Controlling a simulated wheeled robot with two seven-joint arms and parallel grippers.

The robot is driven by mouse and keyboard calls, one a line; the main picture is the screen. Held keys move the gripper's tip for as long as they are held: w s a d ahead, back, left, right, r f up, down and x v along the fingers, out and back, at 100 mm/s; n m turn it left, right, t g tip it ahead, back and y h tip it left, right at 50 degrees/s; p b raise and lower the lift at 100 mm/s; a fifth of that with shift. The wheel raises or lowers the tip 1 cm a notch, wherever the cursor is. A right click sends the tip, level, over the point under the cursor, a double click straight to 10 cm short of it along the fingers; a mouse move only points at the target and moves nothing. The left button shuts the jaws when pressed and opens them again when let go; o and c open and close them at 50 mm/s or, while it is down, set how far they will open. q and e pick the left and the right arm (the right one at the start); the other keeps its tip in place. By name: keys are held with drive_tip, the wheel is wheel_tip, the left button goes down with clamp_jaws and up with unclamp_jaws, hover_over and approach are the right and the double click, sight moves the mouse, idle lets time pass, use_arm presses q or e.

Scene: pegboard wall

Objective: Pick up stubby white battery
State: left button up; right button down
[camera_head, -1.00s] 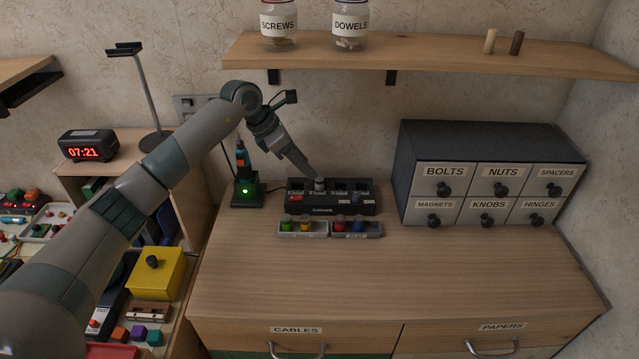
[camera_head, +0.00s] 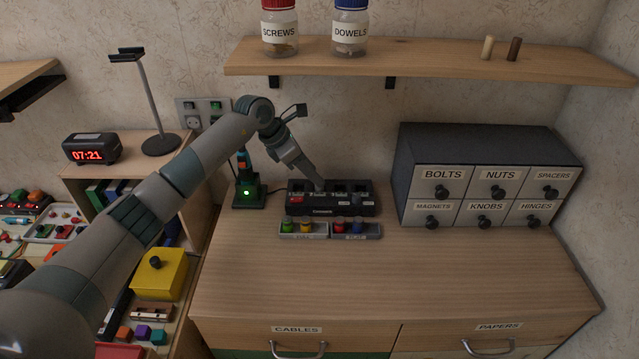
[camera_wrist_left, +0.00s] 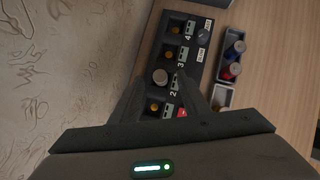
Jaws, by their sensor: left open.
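The stubby white battery (camera_wrist_left: 160,76) shows in the left wrist view as a pale round top standing in the black charger (camera_wrist_left: 178,55), near the slot marked 2. My left gripper (camera_wrist_left: 159,84) is open, with one finger on each side of the battery. In the head view the left gripper (camera_head: 317,183) reaches down to the charger (camera_head: 330,209) and hides most of the battery. I cannot tell whether the fingers touch it. My right gripper is not in view.
Small grey trays (camera_head: 303,230) with coloured batteries sit just in front of the charger. A green-lit device (camera_head: 247,192) stands left of it. A drawer cabinet (camera_head: 485,175) stands to the right, and a shelf (camera_head: 430,58) is above. The front worktop is clear.

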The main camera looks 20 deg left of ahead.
use_arm(q)
drive_tip(key=shift+p+x, duration=0.35)
drive_tip(key=shift+x, duration=0.85)
drive_tip(key=shift+c, duration=0.4)
clamp_jaws()
